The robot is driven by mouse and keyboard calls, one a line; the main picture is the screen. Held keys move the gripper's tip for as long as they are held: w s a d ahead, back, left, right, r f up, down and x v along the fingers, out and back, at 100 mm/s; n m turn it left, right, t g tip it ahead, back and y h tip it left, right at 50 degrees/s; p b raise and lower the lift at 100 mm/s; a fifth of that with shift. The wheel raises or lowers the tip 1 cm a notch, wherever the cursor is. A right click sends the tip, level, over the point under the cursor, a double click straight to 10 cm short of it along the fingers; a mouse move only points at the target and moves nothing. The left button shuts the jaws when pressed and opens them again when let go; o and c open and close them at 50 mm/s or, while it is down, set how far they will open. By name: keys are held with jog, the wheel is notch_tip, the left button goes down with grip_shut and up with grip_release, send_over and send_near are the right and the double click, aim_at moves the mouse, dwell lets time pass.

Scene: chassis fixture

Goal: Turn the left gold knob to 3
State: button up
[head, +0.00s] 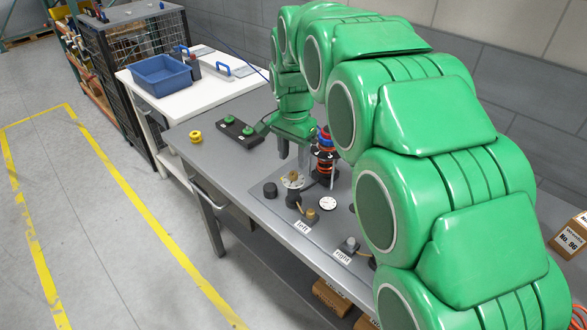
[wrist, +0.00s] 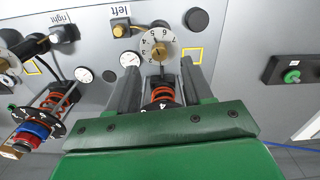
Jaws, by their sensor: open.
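The left gold knob (wrist: 161,52) sits at the centre of a white numbered dial (wrist: 149,37) in the wrist view. In the head view the knob (head: 292,176) is small and partly hidden by my gripper. The knob's exact setting cannot be read. My gripper (wrist: 159,70) is open. Its two fingers point toward the dial, one to each side of the knob in the wrist view, with nothing between them at the tips. In the head view my gripper (head: 294,161) is above the dial. A "left" label (head: 303,227) lies on the panel near it.
A gold-topped fitting (head: 312,215) stands by the "left" label. A black cylinder (head: 270,190) and a white gauge (head: 328,203) are near the dial. A coloured ringed post (head: 326,158) stands close by on the right. A green-button box (head: 240,132) lies beyond on the grey table.

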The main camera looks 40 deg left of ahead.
aim_at(294, 173)
jog(key=shift+f, duration=2.55)
grip_shut()
